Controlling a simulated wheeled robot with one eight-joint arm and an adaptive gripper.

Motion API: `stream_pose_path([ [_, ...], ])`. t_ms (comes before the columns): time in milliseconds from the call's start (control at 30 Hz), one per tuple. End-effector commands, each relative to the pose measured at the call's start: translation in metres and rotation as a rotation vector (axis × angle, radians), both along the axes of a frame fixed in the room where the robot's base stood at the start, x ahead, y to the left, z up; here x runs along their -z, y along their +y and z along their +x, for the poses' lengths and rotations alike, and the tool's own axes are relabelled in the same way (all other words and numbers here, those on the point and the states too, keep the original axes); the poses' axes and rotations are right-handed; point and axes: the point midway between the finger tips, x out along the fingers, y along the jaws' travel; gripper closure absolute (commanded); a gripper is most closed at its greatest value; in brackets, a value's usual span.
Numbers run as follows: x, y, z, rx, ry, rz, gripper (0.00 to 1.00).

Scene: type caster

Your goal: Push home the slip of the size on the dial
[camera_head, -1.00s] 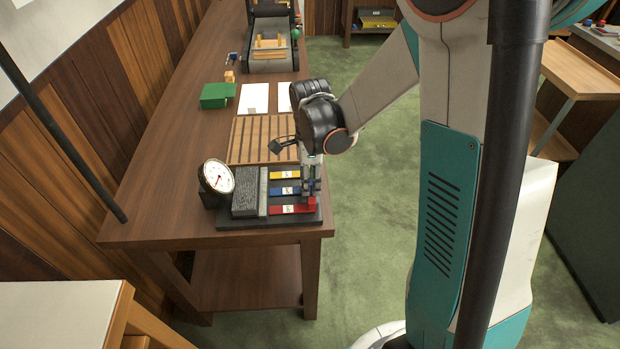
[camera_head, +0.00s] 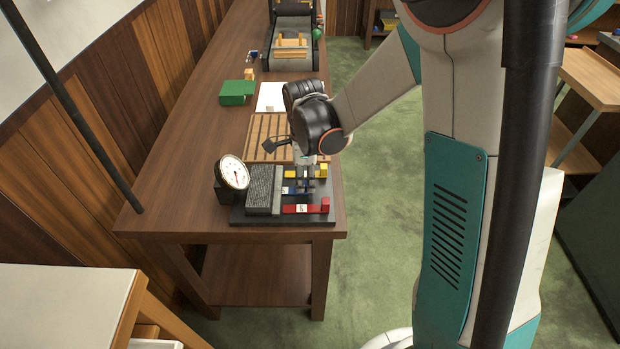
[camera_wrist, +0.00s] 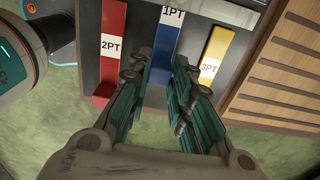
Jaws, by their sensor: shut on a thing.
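The dial (camera_head: 233,173) has a white face with a red needle; its reading is too small to tell. Beside it, three slips lie on a black base (camera_head: 240,220) in front of a grey block (camera_head: 262,190). The red slip (camera_wrist: 112,45) is marked 2PT, the blue slip (camera_wrist: 166,42) 1PT and the yellow slip (camera_wrist: 216,48) 3PT. The blue slip sits further in toward the block than the red and yellow ones.
A slatted wooden rack (camera_head: 262,137) lies just behind the base. A green box (camera_head: 237,92) and a white sheet (camera_head: 271,97) are further back on the table (camera_head: 190,125). The red and yellow slips' raised ends flank my fingers closely.

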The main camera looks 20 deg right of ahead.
Motion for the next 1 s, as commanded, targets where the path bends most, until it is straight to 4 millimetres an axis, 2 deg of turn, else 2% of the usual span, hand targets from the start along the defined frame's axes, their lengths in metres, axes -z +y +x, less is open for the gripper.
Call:
stream_pose_path([
  [33,0.000,0.004,0.002,-0.003,-0.003,0.007,1.00],
  [67,0.000,0.004,0.002,-0.003,-0.004,0.007,0.76],
  [133,0.000,0.003,0.002,-0.003,-0.004,0.007,0.60],
  [567,-0.006,0.002,0.001,-0.002,-0.002,0.004,0.60],
  [667,-0.018,0.002,0.001,-0.002,-0.002,0.004,0.60],
  [1000,-0.085,0.002,0.001,-0.002,-0.002,0.004,0.60],
])
